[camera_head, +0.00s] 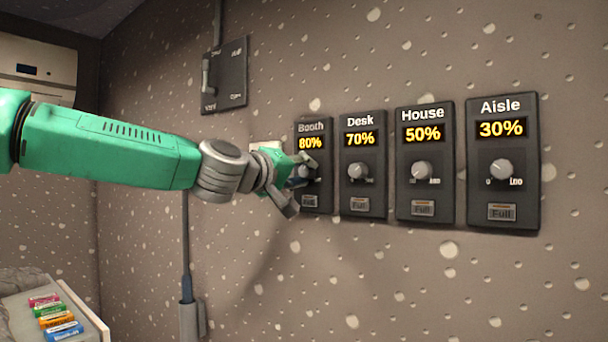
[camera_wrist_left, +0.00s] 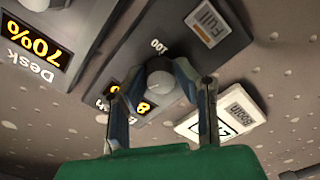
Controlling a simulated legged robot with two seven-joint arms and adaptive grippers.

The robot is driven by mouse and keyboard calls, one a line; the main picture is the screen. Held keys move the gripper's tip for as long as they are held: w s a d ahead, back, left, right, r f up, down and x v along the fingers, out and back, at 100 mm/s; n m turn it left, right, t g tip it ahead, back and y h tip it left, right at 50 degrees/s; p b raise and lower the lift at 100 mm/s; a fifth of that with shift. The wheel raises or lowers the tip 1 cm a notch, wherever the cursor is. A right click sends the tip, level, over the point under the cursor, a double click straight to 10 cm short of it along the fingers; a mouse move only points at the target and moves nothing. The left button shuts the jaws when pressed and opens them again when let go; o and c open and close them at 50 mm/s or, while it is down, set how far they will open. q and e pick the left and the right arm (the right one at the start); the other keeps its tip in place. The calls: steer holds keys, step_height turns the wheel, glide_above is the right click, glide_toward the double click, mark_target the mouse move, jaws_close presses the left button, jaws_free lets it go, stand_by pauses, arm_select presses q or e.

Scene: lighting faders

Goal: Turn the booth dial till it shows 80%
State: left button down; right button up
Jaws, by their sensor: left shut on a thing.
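The Booth panel (camera_head: 312,130) is the leftmost of the dark wall panels, and its yellow display (camera_head: 311,143) reads 80%. The Booth dial (camera_wrist_left: 160,82) is a round grey knob that shows between my fingers in the left wrist view. In the head view my fingers partly cover it. My left gripper (camera_head: 303,180) reaches in from the left and is shut on the Booth dial, with one finger on each side of it in the wrist view (camera_wrist_left: 158,84). In the wrist view the fingers partly hide the Booth display. My right gripper is not in view.
Panels Desk (camera_head: 362,190), House (camera_head: 425,190) and Aisle (camera_head: 503,190) stand to the right, reading 70%, 50% and 30%. Each has a Full button. A switch box (camera_head: 230,75) is up to the left.

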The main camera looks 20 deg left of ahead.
arm_select(q)
steer(key=shift+a+r, duration=0.25)
steer(key=c, duration=1.3)
jaws_free()
steer(key=shift+w, duration=0.15)
steer(key=shift+w+f, duration=0.1)
steer(key=shift+f, duration=0.15)
steer(key=shift+s+a, duration=0.2)
steer(key=shift+s, duration=0.4)
steer(key=v, duration=1)
steer(key=shift+s+a+f, duration=0.1)
steer(key=shift+s+a, duration=0.15)
steer(key=shift+d, duration=0.1)
